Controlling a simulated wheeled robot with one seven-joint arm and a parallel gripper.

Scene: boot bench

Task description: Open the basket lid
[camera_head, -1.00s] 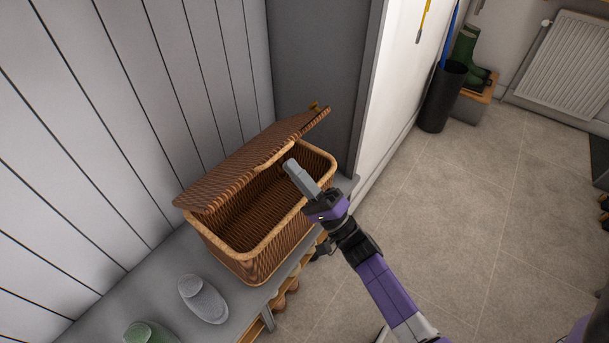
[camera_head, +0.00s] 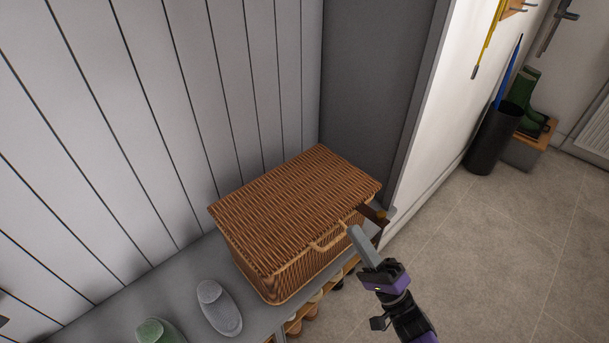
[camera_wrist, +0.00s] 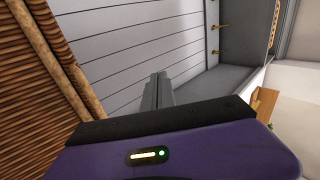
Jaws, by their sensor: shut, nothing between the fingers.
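The wicker basket (camera_head: 290,268) stands on the grey bench against the panelled wall. Its woven lid (camera_head: 297,203) lies down over the top, and the inside is hidden. A small handle loop (camera_head: 330,237) shows at the lid's front edge. My gripper (camera_head: 353,232) is shut and empty, with its tips close to the basket's front right side, by the handle. I cannot tell whether they touch. In the wrist view, the shut fingers (camera_wrist: 156,90) point past the wicker (camera_wrist: 30,95) at the left, apart from it.
A black umbrella bin (camera_head: 492,140) stands farther right. The tiled floor (camera_head: 500,260) in front is clear.

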